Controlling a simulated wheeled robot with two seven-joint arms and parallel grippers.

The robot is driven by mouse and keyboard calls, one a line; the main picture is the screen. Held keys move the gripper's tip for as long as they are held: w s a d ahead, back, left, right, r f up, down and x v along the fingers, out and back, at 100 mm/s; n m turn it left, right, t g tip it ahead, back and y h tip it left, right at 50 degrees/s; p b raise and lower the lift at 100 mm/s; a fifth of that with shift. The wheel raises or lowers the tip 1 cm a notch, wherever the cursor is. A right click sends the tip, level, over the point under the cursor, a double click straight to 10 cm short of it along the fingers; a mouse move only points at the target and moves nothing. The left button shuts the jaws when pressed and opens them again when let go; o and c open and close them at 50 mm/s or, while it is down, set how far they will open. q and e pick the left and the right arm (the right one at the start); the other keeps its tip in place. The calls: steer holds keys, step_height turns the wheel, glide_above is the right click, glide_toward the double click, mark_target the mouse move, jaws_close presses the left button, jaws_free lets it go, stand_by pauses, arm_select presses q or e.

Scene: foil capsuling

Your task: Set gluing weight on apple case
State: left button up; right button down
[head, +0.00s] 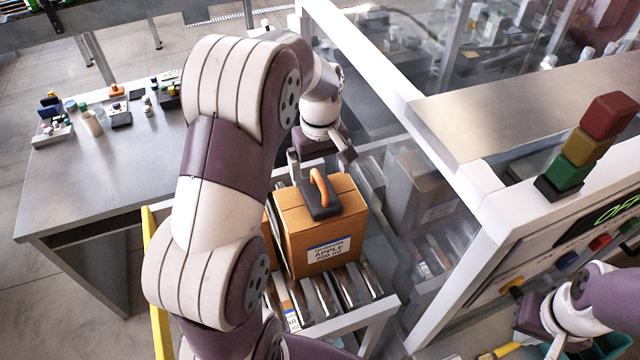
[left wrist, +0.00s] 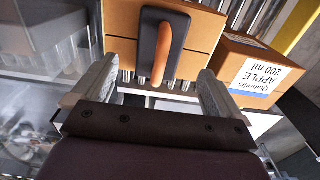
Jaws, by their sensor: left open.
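The apple case (head: 312,228) is a brown carton labelled APPLE, standing on the roller conveyor. The gluing weight (head: 322,208), a dark block with an orange handle, sits on its top. In the left wrist view the weight (left wrist: 150,42) lies on the carton top (left wrist: 200,30). My left gripper (head: 320,163) is above and just behind the weight, open and empty. In the left wrist view its fingers (left wrist: 158,80) are spread wide, with the handle between and ahead of them, apart from both. My right gripper (head: 548,338) is partly cut off at the lower right; its jaws are unclear.
A second APPLE carton (left wrist: 262,72) is beside the first, mostly hidden by my left arm in the head view. A clear-walled machine (head: 440,190) with a signal tower (head: 585,145) stands right. A metal table (head: 100,185) with small items stands left.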

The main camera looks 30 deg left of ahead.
mark_target(320, 181)
arm_select(q)
step_height(320, 181, up, 8)
steer(key=p, duration=0.5)
steer(key=s+d+f+m+t, duration=0.1)
steer(key=s+d+f+m, duration=0.3)
steer(key=s, duration=0.3)
steer(key=s+d+f+m, duration=0.2)
steer(key=s+d+m, duration=0.3)
steer(key=s+m, duration=0.15)
step_height(320, 181, down, 20)
steer(key=b, duration=2)
steer(key=shift+a+f, duration=0.15)
steer(key=shift+a, duration=0.25)
steer(key=shift+s, duration=0.15)
